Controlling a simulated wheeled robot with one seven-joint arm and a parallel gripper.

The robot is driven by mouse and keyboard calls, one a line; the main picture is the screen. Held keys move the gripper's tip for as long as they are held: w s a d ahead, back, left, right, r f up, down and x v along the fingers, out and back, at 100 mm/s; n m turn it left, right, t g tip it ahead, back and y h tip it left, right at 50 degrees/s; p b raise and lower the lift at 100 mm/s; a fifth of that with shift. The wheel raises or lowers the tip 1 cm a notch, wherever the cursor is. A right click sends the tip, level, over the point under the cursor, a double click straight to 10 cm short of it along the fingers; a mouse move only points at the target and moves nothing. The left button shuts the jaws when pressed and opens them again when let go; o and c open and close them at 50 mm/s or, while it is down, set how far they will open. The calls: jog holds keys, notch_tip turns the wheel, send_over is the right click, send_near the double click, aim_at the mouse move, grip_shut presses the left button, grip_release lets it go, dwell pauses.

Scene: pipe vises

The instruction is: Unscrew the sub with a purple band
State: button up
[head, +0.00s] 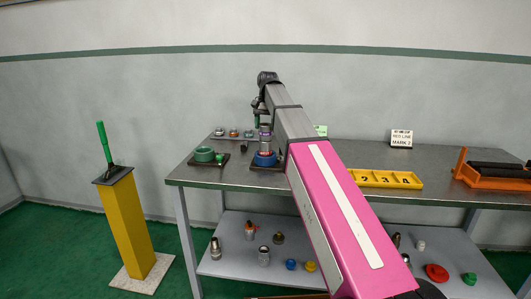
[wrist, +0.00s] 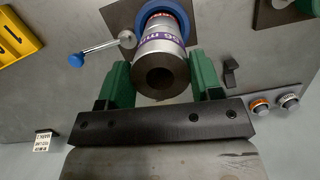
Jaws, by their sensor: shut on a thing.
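The sub with a purple band (wrist: 160,42) is a grey metal cylinder with a dark bore facing the wrist camera. Its band carries lettering. It stands upright in the blue vise (wrist: 146,12), also seen in the head view (head: 265,160); a reddish ring shows at the vise's mouth. My gripper (wrist: 162,80) has its two green fingers closed on opposite sides of the sub, just above the band. In the head view my gripper (head: 262,118) is small above the blue vise. The lower end of the sub is hidden inside the vise.
A silver handle with a blue knob (wrist: 92,52) sticks out beside the blue vise. A green vise (head: 204,154) stands to its left. Small fittings (head: 233,132) lie behind. A yellow tray (head: 386,179) and orange rack (head: 492,175) are to the right.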

jog(key=shift+r, duration=0.55)
jog(key=shift+w+r, duration=0.15)
jog(key=shift+r, duration=0.05)
dwell(0.5)
